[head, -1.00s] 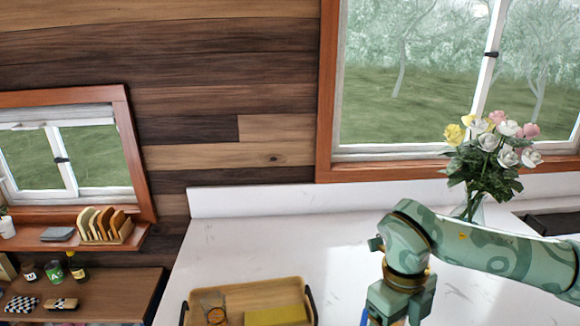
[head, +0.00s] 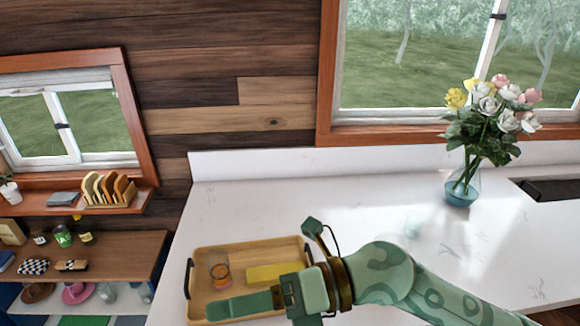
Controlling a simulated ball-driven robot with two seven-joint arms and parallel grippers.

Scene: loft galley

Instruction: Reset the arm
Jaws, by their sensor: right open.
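My right arm comes in from the lower right, patterned in green. Its gripper (head: 238,304) points left, over the near part of a wooden tray (head: 246,251) on the white counter. One long green finger shows clearly; the other is hard to make out. I see nothing held in the gripper, which is open. In the tray, a small glass (head: 219,272) with something orange in it stands at the left, and a yellow block (head: 273,272) lies at the right, just beyond the gripper. My left gripper is out of view.
A glass vase of flowers (head: 460,188) stands at the back right of the counter (head: 330,200), near a dark recess (head: 551,190). Shelves at the left hold a toast rack (head: 108,189), jars and hats.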

